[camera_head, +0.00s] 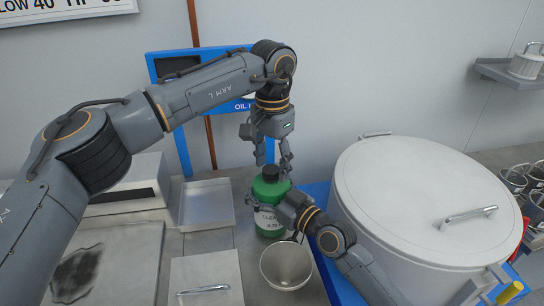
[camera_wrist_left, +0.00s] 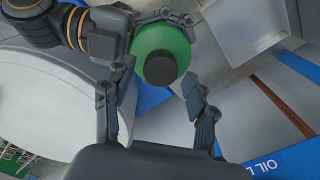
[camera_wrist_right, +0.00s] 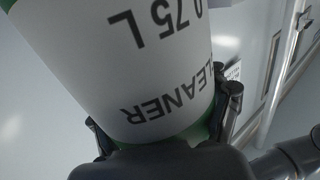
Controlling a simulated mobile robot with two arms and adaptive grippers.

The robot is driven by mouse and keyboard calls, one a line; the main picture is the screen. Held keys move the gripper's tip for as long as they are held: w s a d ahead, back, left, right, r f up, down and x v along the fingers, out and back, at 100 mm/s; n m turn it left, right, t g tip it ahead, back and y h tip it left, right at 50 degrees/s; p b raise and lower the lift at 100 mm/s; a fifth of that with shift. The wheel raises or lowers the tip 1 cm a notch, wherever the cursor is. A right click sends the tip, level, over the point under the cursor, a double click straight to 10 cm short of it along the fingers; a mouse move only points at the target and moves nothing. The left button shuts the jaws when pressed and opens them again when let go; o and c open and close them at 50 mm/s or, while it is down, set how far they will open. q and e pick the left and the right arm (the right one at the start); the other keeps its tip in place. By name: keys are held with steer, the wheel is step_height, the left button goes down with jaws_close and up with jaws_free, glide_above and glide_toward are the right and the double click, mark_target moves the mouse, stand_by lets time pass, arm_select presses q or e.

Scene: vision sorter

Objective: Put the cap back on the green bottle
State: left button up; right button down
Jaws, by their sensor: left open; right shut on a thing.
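The green bottle (camera_head: 268,228), with a white label, stands upright on the counter. A black cap (camera_head: 271,171) sits on its top; in the left wrist view the cap (camera_wrist_left: 160,70) shows from above, in the middle of the green shoulder (camera_wrist_left: 150,40). I cannot tell whether it is screwed tight. My left gripper (camera_head: 273,160) is open and points down over the bottle, its fingers either side of the cap and apart from it. My right gripper (camera_head: 266,203) is shut around the bottle's body from the right. The label (camera_wrist_right: 150,70) fills much of the right wrist view.
A metal bowl (camera_head: 264,270) stands just in front of the bottle. A big lidded pot (camera_head: 365,190) is close on the right, a shallow metal tray (camera_head: 207,206) on the left. A blue frame marked OIL (camera_head: 160,75) stands behind my left arm.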

arm_select(q)
steer(key=n, duration=0.2)
steer(key=r+n, duration=0.1)
steer(key=n, duration=0.2)
steer(key=shift+n, duration=0.3)
steer(key=n, duration=0.3)
steer(key=r+n, duration=0.1)
steer(key=n, duration=0.2)
steer(key=shift+r, duration=0.1)
steer(key=n, duration=0.3)
steer(key=r+n, duration=0.1)
steer(key=n, duration=0.6)
steer(key=shift+r, duration=0.4)
steer(key=n, duration=0.4)
steer(key=shift+r, duration=0.35)
steer(key=n, duration=0.3)
steer(key=r+n, duration=0.1)
steer(key=n, duration=0.2)
steer(key=shift+a, duration=0.1)
steer(key=n, duration=0.3)
steer(key=r+n, duration=0.1)
steer(key=n, duration=0.2)
steer(key=shift+s, duration=0.1)
steer(key=n, duration=0.2)
steer(key=r+n, duration=0.1)
steer(key=n, duration=0.2)
steer(key=shift+f, duration=0.1)
